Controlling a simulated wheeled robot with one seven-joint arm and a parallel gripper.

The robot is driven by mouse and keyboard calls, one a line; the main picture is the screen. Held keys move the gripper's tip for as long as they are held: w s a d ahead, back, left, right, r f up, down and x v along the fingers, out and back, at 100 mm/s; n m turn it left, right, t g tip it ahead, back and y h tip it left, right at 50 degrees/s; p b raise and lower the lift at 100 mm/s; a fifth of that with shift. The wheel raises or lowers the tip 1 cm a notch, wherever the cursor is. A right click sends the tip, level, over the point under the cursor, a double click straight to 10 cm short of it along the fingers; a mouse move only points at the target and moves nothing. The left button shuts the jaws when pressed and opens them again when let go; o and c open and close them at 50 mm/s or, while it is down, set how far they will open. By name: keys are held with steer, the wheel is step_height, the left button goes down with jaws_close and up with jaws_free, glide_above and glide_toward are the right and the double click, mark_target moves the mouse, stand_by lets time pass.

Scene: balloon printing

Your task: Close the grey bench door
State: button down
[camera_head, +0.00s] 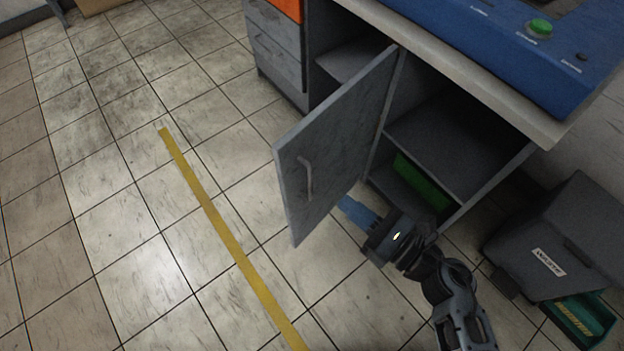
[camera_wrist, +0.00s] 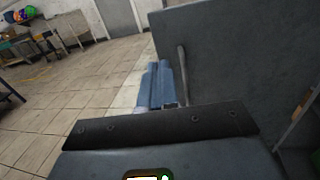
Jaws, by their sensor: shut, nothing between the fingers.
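The grey bench door (camera_head: 335,140) stands wide open, swung out from the bench cabinet, with a curved handle (camera_head: 306,178) on its outer face. In the wrist view a grey panel, the door (camera_wrist: 250,60), fills the right side. The handle (camera_wrist: 183,75) shows along its left edge. Whether the fingers touch the door, I cannot tell.
The open cabinet has a shelf (camera_head: 450,135) and a green item (camera_head: 421,182) low inside. The worktop (camera_head: 480,75) carries a blue machine (camera_head: 500,40). A dark bin (camera_head: 560,240) and a green box (camera_head: 582,315) stand at the right. The tiled floor left of the door is free.

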mark_target(286, 159)
steer(key=shift+n, duration=0.3)
steer(key=x, duration=0.9)
steer(key=p+x, duration=0.1)
steer(key=x, duration=0.4)
steer(key=shift+w+a+f, duration=0.1)
steer(key=shift+f, duration=0.15)
